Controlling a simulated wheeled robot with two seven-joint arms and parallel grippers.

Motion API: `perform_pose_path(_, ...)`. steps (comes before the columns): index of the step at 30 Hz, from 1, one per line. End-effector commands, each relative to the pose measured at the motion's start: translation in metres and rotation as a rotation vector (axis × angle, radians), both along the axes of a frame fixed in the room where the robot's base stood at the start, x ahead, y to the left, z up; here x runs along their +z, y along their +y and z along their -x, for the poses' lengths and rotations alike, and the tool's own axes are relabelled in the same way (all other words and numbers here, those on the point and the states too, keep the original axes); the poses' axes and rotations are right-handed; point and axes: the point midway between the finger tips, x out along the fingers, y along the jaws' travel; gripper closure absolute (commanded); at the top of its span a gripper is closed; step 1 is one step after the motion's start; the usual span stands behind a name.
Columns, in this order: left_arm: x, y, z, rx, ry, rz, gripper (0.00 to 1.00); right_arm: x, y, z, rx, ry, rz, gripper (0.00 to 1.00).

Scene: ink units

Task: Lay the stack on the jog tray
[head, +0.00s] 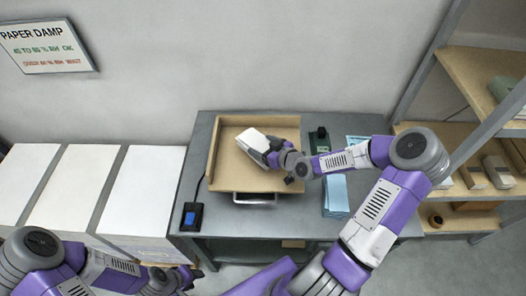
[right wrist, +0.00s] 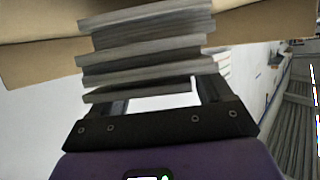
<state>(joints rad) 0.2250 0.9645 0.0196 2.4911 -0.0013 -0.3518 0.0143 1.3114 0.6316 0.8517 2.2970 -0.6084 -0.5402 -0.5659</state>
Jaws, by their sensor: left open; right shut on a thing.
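The white paper stack (head: 255,142) is in my right gripper (head: 279,154), over the tan jog tray (head: 224,178) in the head view. In the right wrist view the stack (right wrist: 145,45) shows as several grey-white layers, somewhat uneven, between the fingers of the right gripper (right wrist: 160,95). The tray's tan boards (right wrist: 270,22) show behind it. I cannot tell whether the stack touches the tray floor. My left gripper (head: 188,277) is open and empty, low at the left in front of the table, far from the tray.
The tray stands on a grey table (head: 200,152). A light-blue stack (head: 336,196) and a green item (head: 320,141) lie to its right. A dark device with a blue screen (head: 192,216) is at the left front. White paper piles (head: 85,190) stand left; a shelf (head: 480,75) stands right.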

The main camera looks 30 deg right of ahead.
Motion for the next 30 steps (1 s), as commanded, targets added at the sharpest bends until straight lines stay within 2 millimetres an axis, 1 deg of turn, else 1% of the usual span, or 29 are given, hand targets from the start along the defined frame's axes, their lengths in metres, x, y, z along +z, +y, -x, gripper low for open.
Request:
perform_pose_path(1, -0.004, 0.0, 0.0, 0.0, 0.0, 0.0, 0.57, -0.01, 0.001, -0.001, 0.001, -0.001, -0.004, 0.69)
perform_pose_path(4, -0.006, 0.0, 0.0, 0.0, -0.001, 0.0, 0.57, -0.022, 0.001, 0.0, 0.001, -0.001, -0.002, 0.69)
perform_pose_path(11, -0.006, 0.0, 0.0, 0.0, -0.001, 0.0, 0.57, -0.022, 0.0, 0.0, 0.0, -0.002, 0.0, 0.69)
perform_pose_path(15, -0.009, 0.0, 0.0, 0.0, -0.001, 0.0, 0.57, -0.026, 0.0, 0.0, 0.0, -0.002, 0.0, 0.69)
perform_pose_path(16, -0.009, 0.0, 0.0, 0.0, -0.001, 0.0, 0.57, -0.026, 0.0, 0.0, 0.0, 0.001, 0.0, 0.18)
perform_pose_path(19, -0.008, 0.0, 0.0, 0.0, -0.001, 0.0, 0.57, -0.026, 0.0, 0.0, 0.0, 0.001, 0.0, 0.03)
perform_pose_path(20, -0.008, 0.0, 0.0, 0.0, -0.001, 0.0, 0.57, -0.026, 0.0, 0.0, 0.0, 0.001, 0.0, 0.0)
perform_pose_path(26, -0.008, 0.0, 0.0, 0.0, -0.001, 0.0, 0.57, -0.025, 0.0, 0.0, 0.0, 0.001, 0.0, 0.0)
perform_pose_path(30, -0.004, 0.0, 0.0, 0.0, -0.001, 0.0, 0.57, -0.021, -0.001, 0.002, -0.001, 0.002, 0.0, 0.0)
